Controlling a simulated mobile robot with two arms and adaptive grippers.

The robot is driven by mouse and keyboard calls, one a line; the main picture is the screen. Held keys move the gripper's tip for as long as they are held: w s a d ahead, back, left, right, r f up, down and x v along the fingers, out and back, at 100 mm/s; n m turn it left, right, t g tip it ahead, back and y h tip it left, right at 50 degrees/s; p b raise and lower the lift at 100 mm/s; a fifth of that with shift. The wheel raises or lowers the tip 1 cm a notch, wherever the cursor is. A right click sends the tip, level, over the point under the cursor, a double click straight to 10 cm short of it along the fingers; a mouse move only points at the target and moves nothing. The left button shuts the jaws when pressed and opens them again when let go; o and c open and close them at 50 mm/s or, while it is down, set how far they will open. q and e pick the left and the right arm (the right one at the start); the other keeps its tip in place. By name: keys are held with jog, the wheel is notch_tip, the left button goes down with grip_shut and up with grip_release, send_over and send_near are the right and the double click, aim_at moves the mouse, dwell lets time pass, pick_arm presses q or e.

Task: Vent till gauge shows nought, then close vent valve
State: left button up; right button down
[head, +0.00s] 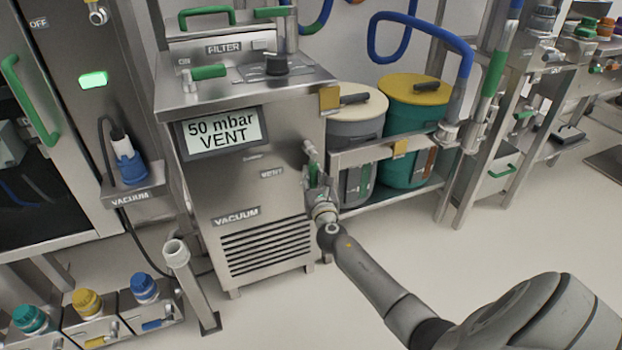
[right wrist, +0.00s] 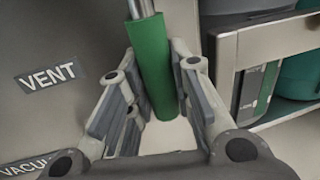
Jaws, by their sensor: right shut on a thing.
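The gauge display (head: 222,132) on the front of the steel vacuum unit (head: 250,185) reads "50 mbar VENT". The vent valve's green handle (head: 313,173) sits at the unit's right front edge, near the small VENT label (head: 271,173). My right gripper (head: 318,190) is at that handle. In the right wrist view the green handle (right wrist: 152,65) hangs nearly upright from a metal stem, between the fingers of my right gripper (right wrist: 155,95), which are shut on it. The VENT label (right wrist: 47,76) is left of it. My left gripper is not in view.
A shelf frame (head: 385,152) with a grey drum (head: 350,125) and a green drum (head: 415,120) stands right of the unit. Capped bottles (head: 85,302) and a post (head: 190,285) stand at lower left. Open floor (head: 400,245) lies in front of the shelf.

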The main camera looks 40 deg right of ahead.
jog(key=shift+d, duration=0.1)
jog(key=c, duration=1.3)
grip_release()
jog(key=shift+s, duration=0.1)
jog(key=v, duration=1.2)
